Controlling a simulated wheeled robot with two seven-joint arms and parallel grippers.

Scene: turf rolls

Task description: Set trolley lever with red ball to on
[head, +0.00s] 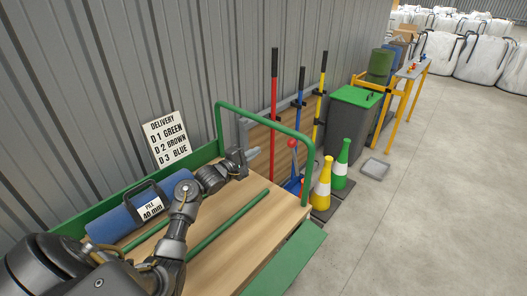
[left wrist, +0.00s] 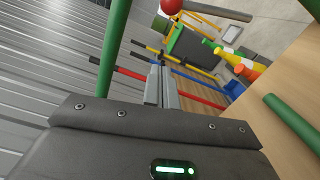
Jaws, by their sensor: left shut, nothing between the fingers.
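The trolley (head: 262,222) has a wooden deck and a green tube handle at its far end. The lever's red ball (head: 292,144) shows beside that handle, on a thin stem going down. In the left wrist view the red ball (left wrist: 171,6) is cut by the top edge, beyond the fingertips. Its on and off marks cannot be made out. My left gripper (head: 254,153) is shut and empty, above the deck inside the green handle, left of the ball and apart from it. Its closed fingers (left wrist: 161,88) also show in the left wrist view. My right gripper is not in view.
A blue roll (head: 130,215) lies on the deck by a delivery sign (head: 167,139). Yellow (head: 322,184) and green (head: 342,165) cones stand beyond the trolley. Red, blue and yellow poles lean at the wall near a green-lidded bin (head: 352,112). The floor at right is clear.

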